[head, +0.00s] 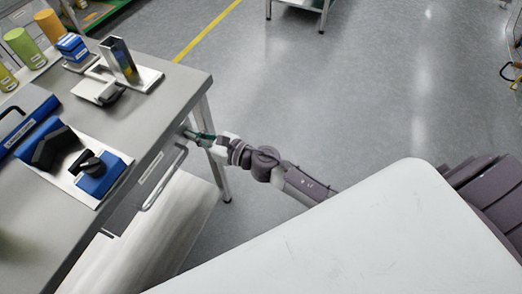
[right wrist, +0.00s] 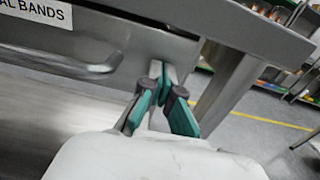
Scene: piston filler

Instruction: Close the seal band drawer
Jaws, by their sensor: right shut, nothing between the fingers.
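The seal band drawer (head: 163,165) is under the edge of the grey workbench, with a bar handle (head: 166,183) on its front. In the right wrist view the drawer front (right wrist: 130,35) shows part of a label ending in "AL BANDS", and the handle (right wrist: 85,68) lies to the left. How far the drawer stands out is hard to tell. My right gripper (head: 191,133) is shut and empty, by the drawer's far end, close to its front and beside the handle. Its green-padded fingers show in the right wrist view (right wrist: 161,88); contact cannot be told. My left gripper is not in view.
The workbench (head: 185,88) bears a metal fixture (head: 120,62), blue-and-black devices (head: 98,178) and coloured cylinders (head: 24,46). A bench leg (head: 216,165) stands just beyond my right gripper. Open grey floor (head: 330,100) lies to the right.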

